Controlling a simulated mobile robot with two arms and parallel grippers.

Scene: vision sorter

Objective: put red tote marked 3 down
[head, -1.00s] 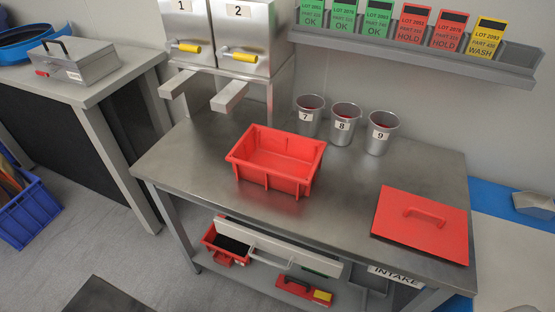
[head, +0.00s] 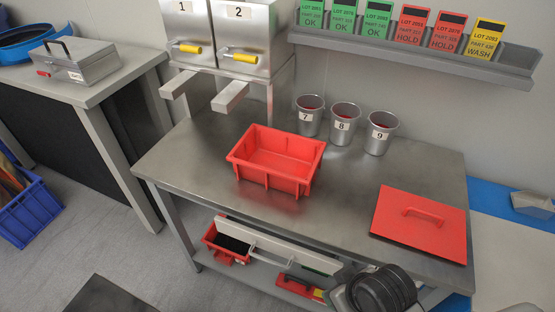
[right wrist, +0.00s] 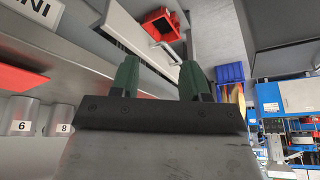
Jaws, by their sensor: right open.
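An open, empty red tote (head: 275,180) stands upright on the steel bench (head: 200,165), left of the bench's middle. No number 3 can be seen on the sides that show. No gripper touches it. My right gripper (right wrist: 160,72) shows in the right wrist view with its two green fingers wide apart and nothing between them. In the head view only a dark round part of my right arm shows at the bench's front right edge, well away from the tote. My left gripper is in neither view.
A flat red lid (head: 420,222) with a handle lies on the bench's right side. Several metal cups, one marked 8 (head: 343,125), stand behind the tote. Dispensers (head: 240,40) stand at the back left. A smaller red bin (head: 222,243) sits below the bench. The bench front is clear.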

